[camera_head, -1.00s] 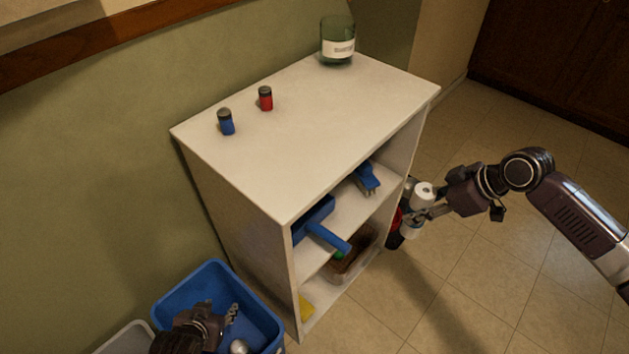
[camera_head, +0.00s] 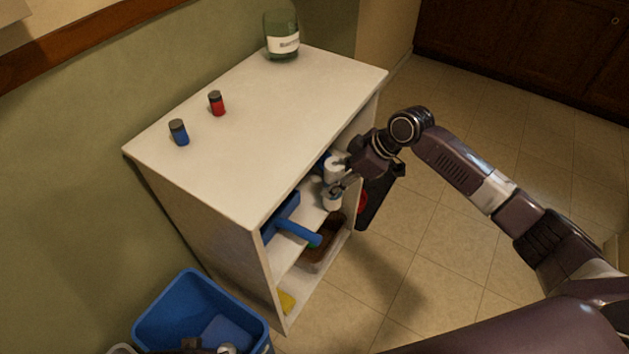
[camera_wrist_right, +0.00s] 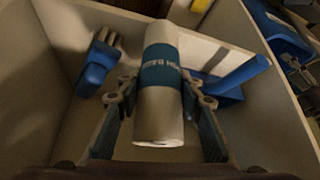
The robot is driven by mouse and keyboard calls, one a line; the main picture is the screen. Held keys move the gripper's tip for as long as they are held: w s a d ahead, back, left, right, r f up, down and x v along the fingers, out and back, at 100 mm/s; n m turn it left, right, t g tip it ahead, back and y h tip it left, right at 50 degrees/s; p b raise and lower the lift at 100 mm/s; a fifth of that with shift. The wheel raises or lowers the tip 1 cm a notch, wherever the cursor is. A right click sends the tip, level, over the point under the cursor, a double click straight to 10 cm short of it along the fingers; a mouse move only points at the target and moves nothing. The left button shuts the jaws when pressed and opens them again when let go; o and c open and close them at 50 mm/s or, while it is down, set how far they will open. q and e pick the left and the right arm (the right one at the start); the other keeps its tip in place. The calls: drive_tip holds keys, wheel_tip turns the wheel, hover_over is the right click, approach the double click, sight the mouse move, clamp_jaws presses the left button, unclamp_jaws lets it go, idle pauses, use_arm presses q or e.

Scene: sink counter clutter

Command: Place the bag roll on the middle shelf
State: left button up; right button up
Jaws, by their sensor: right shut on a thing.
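The bag roll (camera_wrist_right: 158,88) is white with a teal label band. My right gripper (camera_wrist_right: 160,105) is shut on it, one finger on each side. In the head view, my right gripper (camera_head: 338,185) holds the roll (camera_head: 332,201) upright at the open front of the white shelf unit (camera_head: 262,125), level with the middle shelf (camera_head: 290,249). Whether the roll touches the shelf board cannot be told.
On the middle shelf are a blue dustpan (camera_head: 283,215) with its handle sticking out and a blue brush (camera_wrist_right: 97,64); the roll is between them. A brown-filled tray (camera_head: 322,249) and yellow item (camera_head: 287,301) are below. A blue bin (camera_head: 165,311) stands left.

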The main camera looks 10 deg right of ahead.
drive_tip(key=a, duration=0.1)
drive_tip(key=w+a+f, duration=0.1)
drive_tip(key=w+a+b, duration=0.1)
drive_tip(key=a, duration=0.1)
drive_tip(key=shift+w+a+f, duration=0.1)
drive_tip(key=shift+w+f, duration=0.1)
drive_tip(key=shift+w, duration=0.05)
use_arm(q)
wheel_tip(320, 180, up, 3)
drive_tip(key=shift+w+r, duration=0.15)
use_arm(e)
drive_tip(key=o, duration=1.3)
drive_tip(key=shift+f, duration=0.15)
